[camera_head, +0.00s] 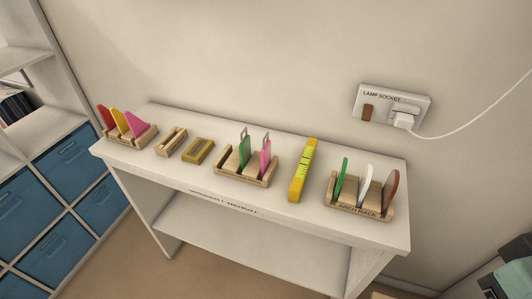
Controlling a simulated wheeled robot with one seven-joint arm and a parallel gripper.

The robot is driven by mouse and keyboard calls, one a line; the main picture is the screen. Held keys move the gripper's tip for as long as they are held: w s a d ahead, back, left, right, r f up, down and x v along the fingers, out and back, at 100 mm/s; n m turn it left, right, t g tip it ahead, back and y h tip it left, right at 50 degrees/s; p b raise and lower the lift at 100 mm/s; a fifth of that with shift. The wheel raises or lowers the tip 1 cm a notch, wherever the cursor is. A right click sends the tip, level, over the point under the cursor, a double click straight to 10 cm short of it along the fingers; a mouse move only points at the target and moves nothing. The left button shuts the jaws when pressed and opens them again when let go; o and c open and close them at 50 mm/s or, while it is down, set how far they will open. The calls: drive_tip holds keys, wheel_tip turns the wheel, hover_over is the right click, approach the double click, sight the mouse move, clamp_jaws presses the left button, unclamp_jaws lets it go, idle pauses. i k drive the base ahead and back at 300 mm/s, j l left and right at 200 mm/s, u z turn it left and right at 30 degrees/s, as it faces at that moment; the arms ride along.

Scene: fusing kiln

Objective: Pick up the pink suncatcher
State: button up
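A pink piece with a thin wire loop on top (265,158), which looks like the pink suncatcher, stands upright in the middle wooden rack (237,177). A green piece with a similar loop (244,150) stands in the same rack to its left, with a gap between them. Another pink piece (134,125), with no loop visible, stands in the left wooden rack (146,139) beside a yellow piece (119,121) and a red piece (106,117). My gripper is not in view.
A yellow level-like bar (303,170) lies right of the middle rack. The right rack (357,210) holds green, white and brown pieces. Two small wooden blocks (171,141) (198,151) lie left of the middle rack. A wall socket with a plugged cord (403,121) is behind. The table's front strip (290,219) is clear.

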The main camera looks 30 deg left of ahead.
sight(265, 155)
drive_tip(key=k+j, duration=0.3)
drive_tip(key=j+u, duration=0.2)
drive_tip(key=u, duration=1.85)
